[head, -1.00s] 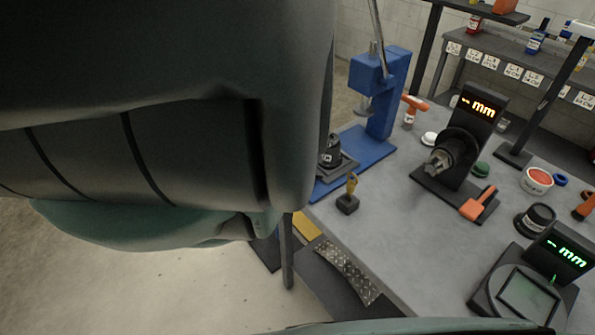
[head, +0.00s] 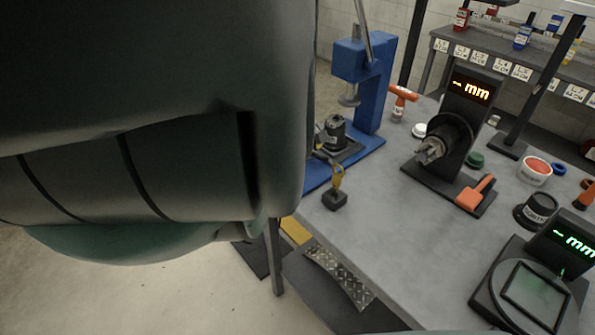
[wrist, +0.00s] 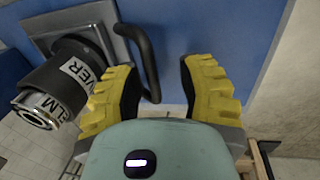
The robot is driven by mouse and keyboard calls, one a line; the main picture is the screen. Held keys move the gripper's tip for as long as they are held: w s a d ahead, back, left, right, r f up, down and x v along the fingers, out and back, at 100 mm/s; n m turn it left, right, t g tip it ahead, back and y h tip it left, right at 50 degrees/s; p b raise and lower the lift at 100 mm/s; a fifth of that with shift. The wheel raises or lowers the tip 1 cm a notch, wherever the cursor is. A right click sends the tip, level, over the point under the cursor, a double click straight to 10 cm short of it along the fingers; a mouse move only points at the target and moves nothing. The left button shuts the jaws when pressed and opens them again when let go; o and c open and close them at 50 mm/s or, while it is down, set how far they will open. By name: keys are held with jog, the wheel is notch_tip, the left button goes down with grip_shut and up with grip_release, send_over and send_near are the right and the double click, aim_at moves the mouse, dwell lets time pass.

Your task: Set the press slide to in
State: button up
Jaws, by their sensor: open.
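The blue press (head: 366,80) stands at the table's back left corner. Its slide (head: 345,152), a dark plate, lies on the blue base and carries a black cup. The cup is close to the ram (head: 350,97), slightly left of and below it. In the wrist view the slide (wrist: 98,18) shows at the upper left with the labelled cup (wrist: 62,80). Its black bar handle (wrist: 150,60) reaches between the yellow fingers of my gripper (wrist: 158,88), nearer the left one. My gripper is open; contact with the handle is unclear.
A small stand with a yellow piece (head: 336,190) is in front of the press. A chuck gauge (head: 450,140), an orange-handled tool (head: 475,192) and a round-screen gauge (head: 535,290) stand to the right. The table's front middle is clear.

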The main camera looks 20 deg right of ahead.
jog(key=shift+w+a+r, duration=0.15)
jog(key=shift+r, duration=0.1)
jog(key=shift+r, duration=0.9)
notch_tip(320, 180, up, 10)
jog(key=a, duration=0.1)
jog(key=shift+s+a+f, duration=0.15)
jog(key=shift+s+a, duration=0.25)
jog(key=shift+s, duration=0.05)
